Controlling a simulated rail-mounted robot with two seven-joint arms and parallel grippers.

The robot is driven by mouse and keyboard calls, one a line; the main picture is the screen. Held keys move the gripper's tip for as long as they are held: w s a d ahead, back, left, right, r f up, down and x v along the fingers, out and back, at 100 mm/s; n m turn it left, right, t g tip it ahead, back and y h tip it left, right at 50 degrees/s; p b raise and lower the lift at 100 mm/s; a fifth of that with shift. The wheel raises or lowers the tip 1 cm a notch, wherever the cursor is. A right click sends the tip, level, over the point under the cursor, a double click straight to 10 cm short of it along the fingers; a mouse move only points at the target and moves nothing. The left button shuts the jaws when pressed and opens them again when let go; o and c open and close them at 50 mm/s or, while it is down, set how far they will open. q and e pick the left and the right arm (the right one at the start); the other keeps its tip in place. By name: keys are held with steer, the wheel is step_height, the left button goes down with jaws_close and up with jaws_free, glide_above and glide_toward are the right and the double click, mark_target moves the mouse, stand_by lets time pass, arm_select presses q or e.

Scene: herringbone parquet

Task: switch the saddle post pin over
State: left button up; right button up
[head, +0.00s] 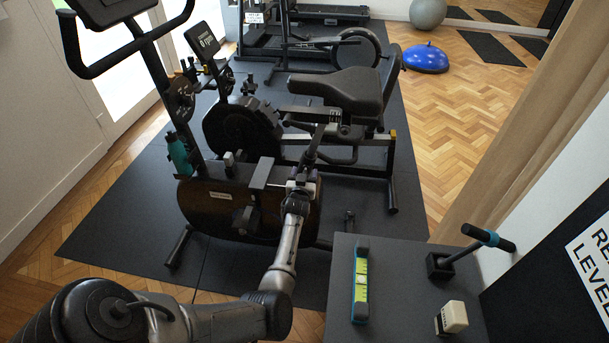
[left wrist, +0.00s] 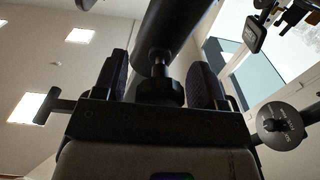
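The exercise bike's black saddle (head: 345,92) stands over the saddle post (head: 315,147), which slopes down toward my left gripper (head: 303,186). In the left wrist view a thick dark post (left wrist: 175,30) comes down from the top. A short dark pin with a ribbed collar (left wrist: 160,88) sticks out below it, between the two fingers of my left gripper (left wrist: 160,80). Gaps show on both sides of the collar, so the gripper looks open around the pin. In the head view the gripper hides the pin. My right gripper is in neither view.
A dark side table (head: 400,315) at lower right holds a green level (head: 361,285), a T-handled tool (head: 470,250) and a pale block (head: 453,318). The bike frame (head: 225,205) and a teal bottle (head: 178,155) stand left of the gripper. Parquet (head: 470,120) is clear at right.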

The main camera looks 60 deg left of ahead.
arm_select(q)
jaws_close()
steer(key=shift+w+a+f+b, duration=0.2)
steer(key=shift+w+a+b, duration=0.25)
steer(key=shift+b, duration=0.15)
steer(key=shift+w+a, duration=0.15)
steer(key=shift+a, duration=0.05)
steer(key=shift+r, duration=0.1)
steer(key=shift+c, duration=2)
jaws_free()
steer(key=o, duration=0.5)
steer(key=shift+w+a+r, duration=0.1)
steer(key=shift+c, duration=0.2)
